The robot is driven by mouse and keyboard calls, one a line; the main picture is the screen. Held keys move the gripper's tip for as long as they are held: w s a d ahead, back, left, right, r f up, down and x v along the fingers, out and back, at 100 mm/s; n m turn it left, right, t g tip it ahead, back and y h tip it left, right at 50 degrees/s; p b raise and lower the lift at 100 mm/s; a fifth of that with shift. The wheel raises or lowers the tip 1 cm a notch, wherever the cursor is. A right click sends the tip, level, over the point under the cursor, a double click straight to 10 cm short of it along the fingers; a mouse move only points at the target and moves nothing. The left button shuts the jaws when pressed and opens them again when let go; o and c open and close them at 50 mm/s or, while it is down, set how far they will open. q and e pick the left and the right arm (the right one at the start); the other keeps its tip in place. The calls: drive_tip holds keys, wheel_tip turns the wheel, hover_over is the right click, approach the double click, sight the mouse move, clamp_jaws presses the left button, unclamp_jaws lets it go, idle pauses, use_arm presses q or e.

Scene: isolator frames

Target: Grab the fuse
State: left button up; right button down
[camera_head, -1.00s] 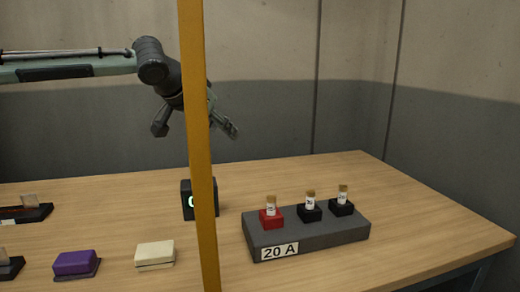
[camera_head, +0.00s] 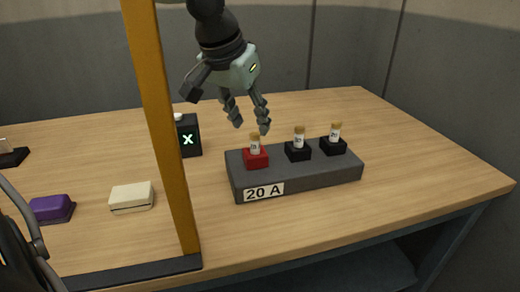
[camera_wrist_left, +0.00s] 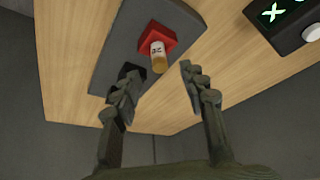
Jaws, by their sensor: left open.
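A fuse with a white label and tan cap (camera_head: 255,144) stands upright in a red holder (camera_head: 257,160) at the left end of a grey block marked 20 A (camera_head: 300,178). Two similar fuses (camera_head: 299,137) (camera_head: 335,132) stand in black holders to its right. My left gripper (camera_head: 251,127) is open and points down just above the red-held fuse. In the left wrist view, the fuse (camera_wrist_left: 158,57) and its red holder (camera_wrist_left: 157,36) show just beyond the gap between the open fingers (camera_wrist_left: 158,70). The fingers hold nothing. My right gripper is not in view.
An orange post (camera_head: 160,125) stands left of the block, in front of a black box with a lit X (camera_head: 188,138). A cream block (camera_head: 132,196) and a purple block (camera_head: 52,208) lie further left. The table right of the grey block is clear.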

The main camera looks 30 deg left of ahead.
sight(254, 134)
use_arm(q)
drive_tip(key=b+x, duration=0.1)
drive_tip(key=x, duration=0.4)
drive_tip(key=shift+s, duration=0.1)
drive_tip(key=shift+w+f, duration=0.25)
drive_tip(key=shift+f, duration=0.15)
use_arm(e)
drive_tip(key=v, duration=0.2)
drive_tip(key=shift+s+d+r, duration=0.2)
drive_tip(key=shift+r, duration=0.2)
use_arm(q)
clamp_jaws()
